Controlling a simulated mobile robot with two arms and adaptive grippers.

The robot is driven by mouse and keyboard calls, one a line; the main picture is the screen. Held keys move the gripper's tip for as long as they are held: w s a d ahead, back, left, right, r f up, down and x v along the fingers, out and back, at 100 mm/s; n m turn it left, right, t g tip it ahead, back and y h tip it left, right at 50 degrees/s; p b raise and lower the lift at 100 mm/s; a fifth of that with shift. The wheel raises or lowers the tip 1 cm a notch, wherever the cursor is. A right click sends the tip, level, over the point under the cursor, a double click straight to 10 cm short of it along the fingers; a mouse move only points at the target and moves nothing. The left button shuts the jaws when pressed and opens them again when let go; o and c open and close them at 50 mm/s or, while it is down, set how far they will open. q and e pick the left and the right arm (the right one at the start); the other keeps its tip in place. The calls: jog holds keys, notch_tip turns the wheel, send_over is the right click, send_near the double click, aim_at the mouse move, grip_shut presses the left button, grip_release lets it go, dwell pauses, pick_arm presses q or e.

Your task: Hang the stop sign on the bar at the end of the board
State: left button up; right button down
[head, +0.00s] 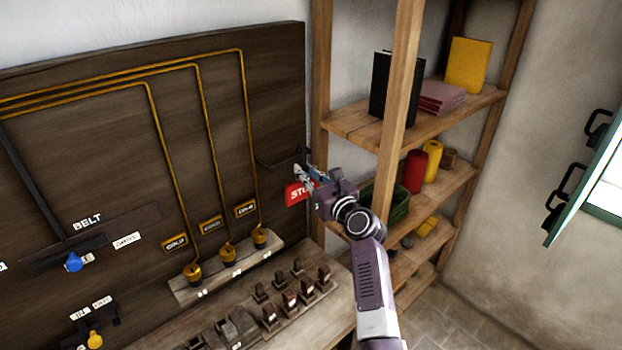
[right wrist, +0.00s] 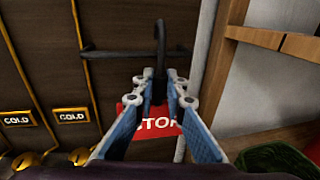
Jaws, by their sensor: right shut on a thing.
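The red stop sign (head: 295,194) hangs below my right gripper (head: 308,174), near the right end of the dark board (head: 120,130). In the right wrist view, the gripper (right wrist: 160,82) is shut on the sign's black hook (right wrist: 159,40), and the red plate (right wrist: 170,128) shows between the fingers, partly hidden by them. The black bar (right wrist: 108,53) runs crosswise behind the hook's upper part; it also shows in the head view (head: 272,164). I cannot tell whether the hook is over the bar or only in front of it. My left gripper is not in view.
A wooden shelf unit (head: 402,60) with books, red and yellow cans and a green basket (head: 397,207) stands close to the right of my right arm. Below the board is a ledge with several switches (head: 290,298). A window with a green frame (head: 570,200) is at far right.

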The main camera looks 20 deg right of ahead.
jog(key=shift+w+a+b, duration=0.3)
jog(key=shift+w+b, duration=0.1)
jog(key=shift+w, duration=0.35)
jog(key=shift+f+b, duration=0.7)
jog(key=shift+f, duration=0.45)
jog(key=c, duration=1.9)
grip_release()
jog(key=shift+s, duration=0.1)
jog(key=s, duration=0.4)
jog(key=s+d, duration=0.1)
jog(key=s, duration=0.6)
jog(key=shift+s+d+r, duration=0.15)
jog(key=shift+s+d, duration=0.2)
